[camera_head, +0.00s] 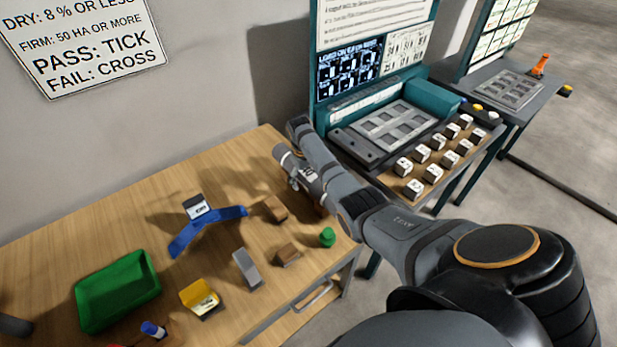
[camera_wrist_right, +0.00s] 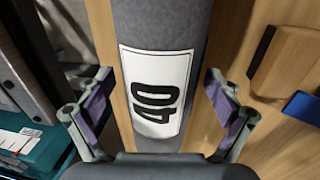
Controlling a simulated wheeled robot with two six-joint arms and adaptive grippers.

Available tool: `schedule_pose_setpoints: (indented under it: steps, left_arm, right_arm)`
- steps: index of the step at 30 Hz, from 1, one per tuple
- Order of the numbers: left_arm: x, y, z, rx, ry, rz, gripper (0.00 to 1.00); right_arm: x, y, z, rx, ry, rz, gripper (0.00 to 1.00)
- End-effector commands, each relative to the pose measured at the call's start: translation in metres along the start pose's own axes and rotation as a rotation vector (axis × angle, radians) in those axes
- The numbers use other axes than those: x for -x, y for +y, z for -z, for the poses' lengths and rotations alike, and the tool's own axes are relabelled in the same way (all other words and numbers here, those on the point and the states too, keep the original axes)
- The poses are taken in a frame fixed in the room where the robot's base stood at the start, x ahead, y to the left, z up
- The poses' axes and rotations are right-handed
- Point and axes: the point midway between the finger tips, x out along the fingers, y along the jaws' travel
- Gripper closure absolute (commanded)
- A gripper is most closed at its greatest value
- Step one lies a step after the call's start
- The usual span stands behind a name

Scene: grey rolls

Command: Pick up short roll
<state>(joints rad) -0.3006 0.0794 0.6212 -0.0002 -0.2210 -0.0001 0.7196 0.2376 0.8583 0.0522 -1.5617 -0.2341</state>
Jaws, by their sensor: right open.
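A grey roll (camera_wrist_right: 165,25) with a white label bearing the digits 0 and 4 runs lengthwise through the right wrist view, its ends cut off. It lies at the right end of the wooden table in the head view (camera_head: 282,153), partly hidden by my right arm. My right gripper (camera_wrist_right: 163,105) is open, with one finger on each side of the roll and visible gaps. In the head view the right gripper (camera_head: 304,178) is over the roll. I cannot tell its length against other rolls. My left gripper does not show clearly.
On the table (camera_head: 110,230) are a green tray (camera_head: 118,290), a blue stand (camera_head: 205,230), a yellow holder (camera_head: 200,298), a grey block (camera_head: 247,268), brown blocks (camera_head: 287,254) and a green knob (camera_head: 327,237). A teal station (camera_head: 430,95) stands close at right.

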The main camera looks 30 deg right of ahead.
Motion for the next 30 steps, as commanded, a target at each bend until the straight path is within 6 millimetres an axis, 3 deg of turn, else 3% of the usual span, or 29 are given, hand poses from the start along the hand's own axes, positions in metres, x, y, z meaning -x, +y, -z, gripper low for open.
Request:
schedule_pose_setpoints:
  steps: [5,20,30]
  left_arm:
    - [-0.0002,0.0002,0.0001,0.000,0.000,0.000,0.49]
    - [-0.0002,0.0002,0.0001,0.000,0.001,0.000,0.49]
    - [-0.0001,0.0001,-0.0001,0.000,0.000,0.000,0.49]
  right_arm:
    - [-0.0001,0.0000,0.0002,0.000,0.001,0.000,0.08]
    - [0.0000,0.0001,0.0000,0.000,0.000,0.000,0.76]
    - [0.0055,0.0011,0.0008,-0.001,0.002,-0.001,0.78]
